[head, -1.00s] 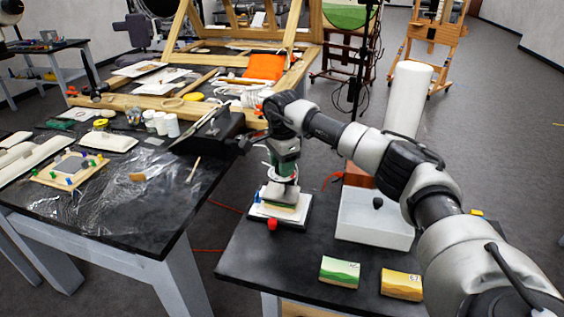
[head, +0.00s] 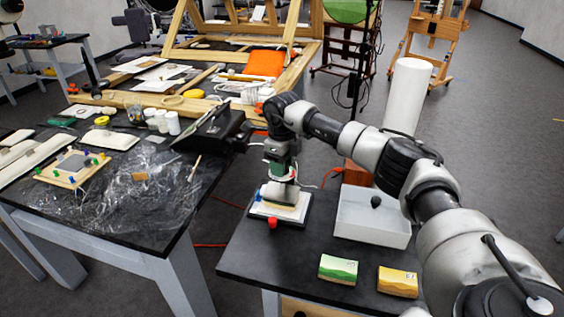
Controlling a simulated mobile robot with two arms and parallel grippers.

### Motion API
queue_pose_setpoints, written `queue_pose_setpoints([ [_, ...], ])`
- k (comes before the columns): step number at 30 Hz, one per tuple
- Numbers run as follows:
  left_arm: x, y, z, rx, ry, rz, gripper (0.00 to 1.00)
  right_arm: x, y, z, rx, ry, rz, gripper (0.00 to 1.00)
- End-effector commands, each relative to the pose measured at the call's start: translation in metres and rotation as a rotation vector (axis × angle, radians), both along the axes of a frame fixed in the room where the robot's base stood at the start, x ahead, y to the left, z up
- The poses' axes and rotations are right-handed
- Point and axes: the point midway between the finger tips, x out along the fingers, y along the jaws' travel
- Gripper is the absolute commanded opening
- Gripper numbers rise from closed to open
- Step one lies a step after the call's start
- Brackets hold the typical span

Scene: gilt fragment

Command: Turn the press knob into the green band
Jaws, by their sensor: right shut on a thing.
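The press (head: 290,214) stands on the near right table, a small device on a white and black base with a red knob (head: 272,222) at its front edge. My right gripper (head: 281,180) points straight down over the press and is shut on its upper part. The fingers and the part they hold are small and partly hidden by the wrist. I cannot make out a green band on the press or where a pointer stands. My left gripper is not in view.
A white box (head: 372,218) with a black knob and a white roll (head: 408,97) stand right of the press. The left table (head: 150,232) holds plastic film and tools.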

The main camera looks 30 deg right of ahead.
Motion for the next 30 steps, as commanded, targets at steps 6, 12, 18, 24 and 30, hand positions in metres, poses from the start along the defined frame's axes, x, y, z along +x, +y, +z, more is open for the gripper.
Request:
queue_pose_setpoints([
  [6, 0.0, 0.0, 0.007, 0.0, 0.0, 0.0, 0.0, 0.0, -0.001, 0.002, -0.002, -0.001, -0.208, 0.19],
  [12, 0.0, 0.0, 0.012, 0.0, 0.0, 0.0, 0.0, 0.0, -0.001, 0.002, -0.001, -0.002, -0.398, 0.19],
  [18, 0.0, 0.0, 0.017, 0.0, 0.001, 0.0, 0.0, 0.0, -0.001, 0.002, -0.001, -0.001, -0.587, 0.19],
  [24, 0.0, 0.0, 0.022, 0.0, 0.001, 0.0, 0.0, 0.0, 0.0, 0.002, 0.0, -0.001, -0.777, 0.19],
  [30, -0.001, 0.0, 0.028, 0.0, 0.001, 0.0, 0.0, 0.0, 0.0, 0.002, 0.0, -0.001, -0.967, 0.19],
])
